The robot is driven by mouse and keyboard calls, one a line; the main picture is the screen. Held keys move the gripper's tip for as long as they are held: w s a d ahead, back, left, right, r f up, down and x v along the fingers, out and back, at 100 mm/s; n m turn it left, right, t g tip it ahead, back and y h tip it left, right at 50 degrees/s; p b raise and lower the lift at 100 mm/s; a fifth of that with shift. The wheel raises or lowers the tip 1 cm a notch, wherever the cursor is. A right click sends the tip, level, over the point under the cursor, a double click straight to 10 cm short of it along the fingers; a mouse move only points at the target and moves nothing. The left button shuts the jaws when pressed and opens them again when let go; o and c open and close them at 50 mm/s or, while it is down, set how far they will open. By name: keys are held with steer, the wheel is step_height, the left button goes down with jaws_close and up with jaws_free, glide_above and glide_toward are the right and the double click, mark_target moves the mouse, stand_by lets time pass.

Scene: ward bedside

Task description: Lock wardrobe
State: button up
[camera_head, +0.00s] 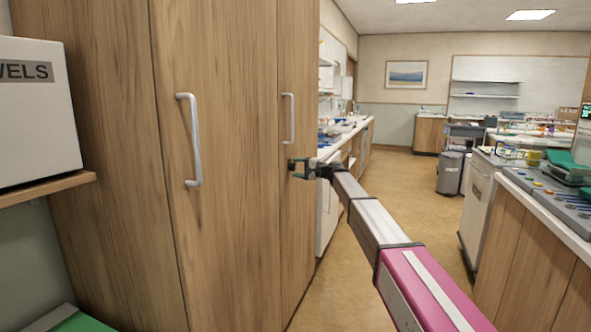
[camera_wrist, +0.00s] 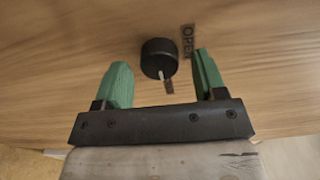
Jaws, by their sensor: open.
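The wooden wardrobe (camera_head: 225,130) stands on the left in the head view, its doors closed, with two silver bar handles (camera_head: 192,138). My gripper (camera_head: 298,168) is at the right door, below the right handle (camera_head: 288,118). In the wrist view a round black lock knob (camera_wrist: 159,58) with a pale pointer line sits on the wood. A label reading "OPEN" (camera_wrist: 187,41) is beside it, and a second small label below it is partly hidden. My gripper (camera_wrist: 160,82) is open, its green fingers on either side of the knob, with gaps showing.
A white towel box (camera_head: 38,110) sits on a shelf at the left. A counter (camera_head: 345,135) runs beyond the wardrobe. A wood-fronted counter (camera_head: 535,250) with trays stands at the right. The aisle floor (camera_head: 395,190) between is clear.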

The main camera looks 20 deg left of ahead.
steer(key=d, duration=0.9)
steer(key=shift+s+d, duration=0.3)
steer(key=shift+s, duration=0.15)
steer(key=s+d+f+h, duration=0.3)
steer(key=s+d+f, duration=0.35)
steer(key=f, duration=0.25)
steer(key=s+d+f+h, duration=0.3)
steer(key=s+d+f, duration=0.2)
steer(key=d+f, duration=0.4)
steer(key=s+d+f+h, duration=0.3)
steer(key=s+d+f, duration=0.35)
steer(key=f, duration=0.35)
steer(key=s+d+f+h, duration=0.4)
steer(key=s+d+f, duration=0.2)
steer(key=s+d, duration=0.5)
steer(key=s+d+f+n+g+h, duration=0.1)
steer(key=s+d+f+h, duration=0.4)
steer(key=s+d, duration=0.6)
steer(key=shift+s+d+f, duration=0.3)
steer(key=shift+s+f, duration=0.4)
steer(key=shift+f, duration=0.1)
